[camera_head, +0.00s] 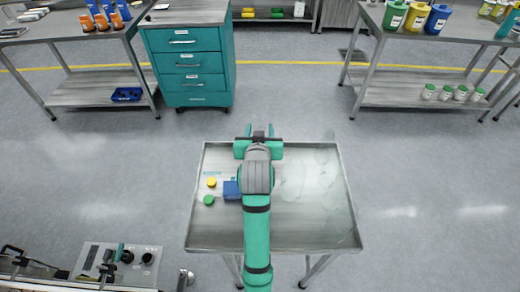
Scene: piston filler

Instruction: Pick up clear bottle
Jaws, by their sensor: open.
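Faint see-through shapes, which look like clear bottles (292,180), show on the right half of the metal table (335,225). Their outlines are too weak to count or to tell whether they stand or lie. My gripper (259,132) is over the far edge of the table, left of these shapes, with its two green fingers apart. Nothing is visible between the fingers. My arm covers the middle strip of the table.
A yellow cap (211,182), a green cap (208,200) and a blue block (232,190) are on the table's left side. A teal drawer cabinet (190,65) and shelved benches stand behind. A machine panel (118,263) is at lower left.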

